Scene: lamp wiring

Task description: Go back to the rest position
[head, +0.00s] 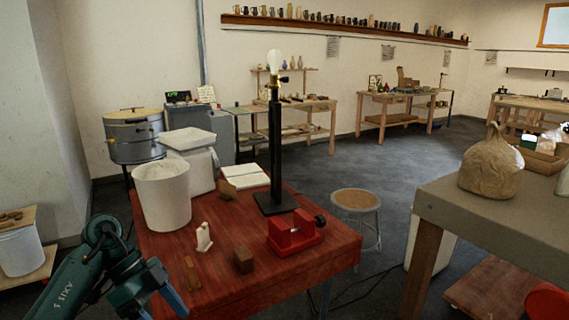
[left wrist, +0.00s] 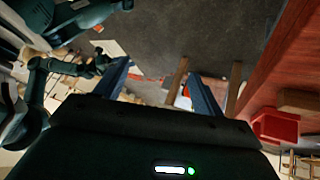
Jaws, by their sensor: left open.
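My left arm comes in at the lower left of the head view, beside the near left corner of the red table (head: 165,235). In the left wrist view, my left gripper (left wrist: 160,88) has its two fingers wide apart. Nothing is seen between them but distant floor and furniture. The lamp (head: 275,150) stands upright on the table, with a black square base, a black post and a bulb (head: 275,60) on top. My right gripper is not clearly seen in either view.
On the red table are a white bin (head: 163,195), a red vise (head: 293,236), a brown block (head: 243,260), a small white figure (head: 204,237) and an open book (head: 248,181). A stool (head: 355,200) and a grey workbench (head: 480,210) stand to the right.

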